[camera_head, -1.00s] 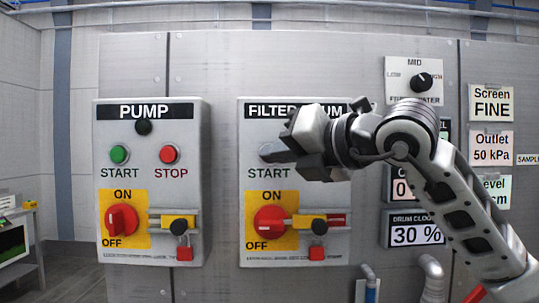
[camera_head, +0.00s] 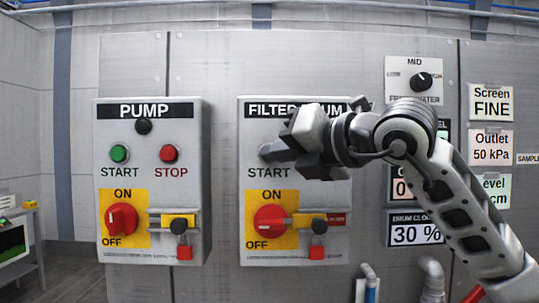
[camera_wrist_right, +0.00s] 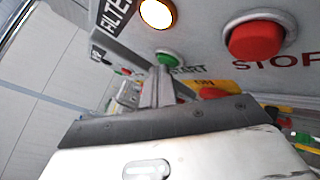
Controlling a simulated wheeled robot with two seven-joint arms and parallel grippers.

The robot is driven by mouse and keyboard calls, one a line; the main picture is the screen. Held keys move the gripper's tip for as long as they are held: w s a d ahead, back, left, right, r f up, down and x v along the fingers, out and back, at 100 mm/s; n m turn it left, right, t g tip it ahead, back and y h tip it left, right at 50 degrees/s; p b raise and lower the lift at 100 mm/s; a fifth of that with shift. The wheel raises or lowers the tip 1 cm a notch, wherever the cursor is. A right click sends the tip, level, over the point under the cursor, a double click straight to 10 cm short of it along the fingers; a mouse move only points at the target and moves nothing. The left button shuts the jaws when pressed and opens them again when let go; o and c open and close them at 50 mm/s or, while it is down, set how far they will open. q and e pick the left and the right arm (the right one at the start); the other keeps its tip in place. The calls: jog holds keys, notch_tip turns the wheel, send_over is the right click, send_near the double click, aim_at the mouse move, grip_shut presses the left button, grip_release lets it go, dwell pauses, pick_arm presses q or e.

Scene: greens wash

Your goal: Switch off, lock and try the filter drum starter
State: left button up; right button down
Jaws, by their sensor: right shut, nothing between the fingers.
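The filter drum starter (camera_head: 345,190) is a grey box. Its red rotary switch (camera_head: 268,221) sits on a yellow ON/OFF plate; its handle position is hard to read. Right of it a yellow slide (camera_head: 303,219) is over a red strip, with a red padlock (camera_head: 317,252) hanging below. My right gripper (camera_head: 268,152) is shut and empty in front of the START button. In the right wrist view its fingertips (camera_wrist_right: 163,72) are at the green START button (camera_wrist_right: 170,58); contact cannot be told. The red STOP button (camera_wrist_right: 256,39) and a glowing amber lamp (camera_wrist_right: 157,13) also show there. My left gripper is not in view.
The similar pump starter (camera_head: 203,180) is at left, with a red switch (camera_head: 121,220), yellow slide and red padlock (camera_head: 184,252). A MID dial (camera_head: 423,80), displays and signs are at right, partly behind my right arm. Pipes (camera_head: 433,275) stand below.

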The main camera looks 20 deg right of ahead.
jog(key=shift+s+a+b, duration=0.2)
jog(key=shift+s+b, duration=0.1)
jog(key=shift+s, duration=0.35)
jog(key=s+b, duration=0.1)
jog(key=s, duration=0.1)
jog(key=s+a, duration=0.1)
jog(key=s, duration=0.1)
jog(key=shift+s+a+b, duration=0.2)
jog(key=shift+s+b, duration=0.2)
dwell(0.5)
